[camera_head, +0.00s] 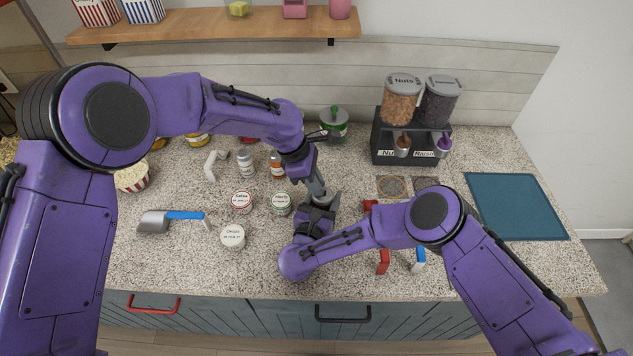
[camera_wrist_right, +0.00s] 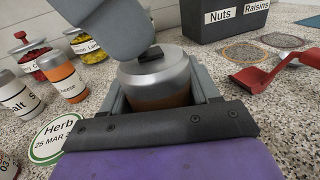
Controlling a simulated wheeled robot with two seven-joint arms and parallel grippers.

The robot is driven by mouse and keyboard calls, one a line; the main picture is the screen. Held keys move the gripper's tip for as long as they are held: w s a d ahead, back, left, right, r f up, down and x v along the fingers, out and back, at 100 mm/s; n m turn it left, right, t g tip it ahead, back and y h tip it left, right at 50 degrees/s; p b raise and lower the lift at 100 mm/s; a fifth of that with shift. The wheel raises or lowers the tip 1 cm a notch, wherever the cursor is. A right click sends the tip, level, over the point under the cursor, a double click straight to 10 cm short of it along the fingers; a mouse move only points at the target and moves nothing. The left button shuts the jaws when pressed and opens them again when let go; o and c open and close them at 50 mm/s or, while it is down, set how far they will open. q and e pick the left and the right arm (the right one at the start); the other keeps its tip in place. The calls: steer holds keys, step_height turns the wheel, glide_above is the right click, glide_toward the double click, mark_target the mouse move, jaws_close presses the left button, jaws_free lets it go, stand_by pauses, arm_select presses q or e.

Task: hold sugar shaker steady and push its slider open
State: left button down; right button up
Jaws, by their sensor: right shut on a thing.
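The sugar shaker (camera_wrist_right: 158,73) has a domed silver lid and a brownish body. It stands upright between the fingers of my right gripper (camera_wrist_right: 162,100), which is shut on it. A small black slider (camera_wrist_right: 150,52) shows on top of the lid. My left gripper (camera_head: 317,190) comes down from above, its grey fingers together in one narrow shape. In the right wrist view its tip (camera_wrist_right: 125,45) is just beside the slider; I cannot tell whether they touch. In the head view the shaker is mostly hidden by my grippers.
Spice jars (camera_head: 246,162) and round labelled lids (camera_head: 233,236) stand left of the grippers. A black dispenser rack (camera_head: 400,150) is at the back right. A red scoop (camera_wrist_right: 270,72) lies close on the right. A teal mat (camera_head: 516,205) is bare.

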arm_select(q)
steer(key=shift+w+a, duration=0.1)
steer(key=shift+a, duration=0.9)
arm_select(e)
steer(key=shift+f, duration=0.1)
arm_select(q)
steer(key=c, duration=1.1)
jaws_free()
steer(key=v, duration=1.2)
arm_select(e)
steer(key=o, duration=1.2)
